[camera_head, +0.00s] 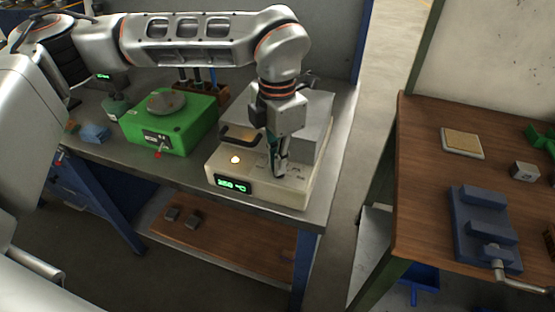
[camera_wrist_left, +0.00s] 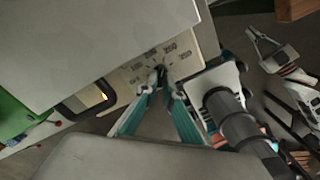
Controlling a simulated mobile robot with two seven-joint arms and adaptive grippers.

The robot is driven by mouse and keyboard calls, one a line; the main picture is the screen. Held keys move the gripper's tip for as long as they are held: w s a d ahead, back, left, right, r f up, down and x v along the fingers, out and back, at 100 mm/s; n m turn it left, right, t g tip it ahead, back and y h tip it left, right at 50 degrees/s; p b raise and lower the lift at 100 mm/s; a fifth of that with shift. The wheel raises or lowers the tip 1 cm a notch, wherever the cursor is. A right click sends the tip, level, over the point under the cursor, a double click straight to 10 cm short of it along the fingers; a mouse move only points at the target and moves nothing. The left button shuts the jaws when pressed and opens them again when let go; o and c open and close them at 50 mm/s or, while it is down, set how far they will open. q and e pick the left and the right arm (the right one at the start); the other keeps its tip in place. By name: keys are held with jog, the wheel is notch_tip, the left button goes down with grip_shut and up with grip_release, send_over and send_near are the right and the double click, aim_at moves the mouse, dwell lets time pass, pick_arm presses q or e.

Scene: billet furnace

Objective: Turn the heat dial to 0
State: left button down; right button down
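The furnace (camera_head: 228,168) is a pale box with a grey upper part on the steel bench. Its green display (camera_head: 233,186) seems to read 350 °C; a round lamp (camera_head: 236,160) glows. My left gripper (camera_head: 279,172) points down at the panel's right side. In the left wrist view its fingertips (camera_wrist_left: 164,76) are close together at the small heat dial (camera_wrist_left: 159,67), apparently shut on it and partly hiding it. Printed numbers surround the dial; its pointer cannot be read. My right gripper (camera_wrist_left: 262,44) shows only in the left wrist view, far off, fingers apart and empty.
A dark handle (camera_head: 238,137) sticks out behind the lamp. A wooden table (camera_head: 420,185) with a blue vise (camera_head: 485,228) stands across a gap at right.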

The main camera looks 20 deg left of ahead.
pick_arm(q)
jog(key=shift+n, duration=0.7)
jog(key=n+b, duration=0.1)
jog(key=n, duration=0.2)
jog(key=shift+d, duration=0.1)
jog(key=n+b, duration=0.1)
jog(key=n, duration=0.5)
jog(key=shift+d+n, duration=0.1)
jog(key=shift+n, duration=0.2)
jog(key=n, duration=0.6)
jog(key=shift+w+d+b, duration=0.1)
jog(key=shift+b, duration=0.2)
jog(key=n, duration=0.6)
jog(key=shift+w+r+n, duration=0.1)
jog(key=shift+n, duration=0.3)
jog(key=c, duration=2.2)
grip_release()
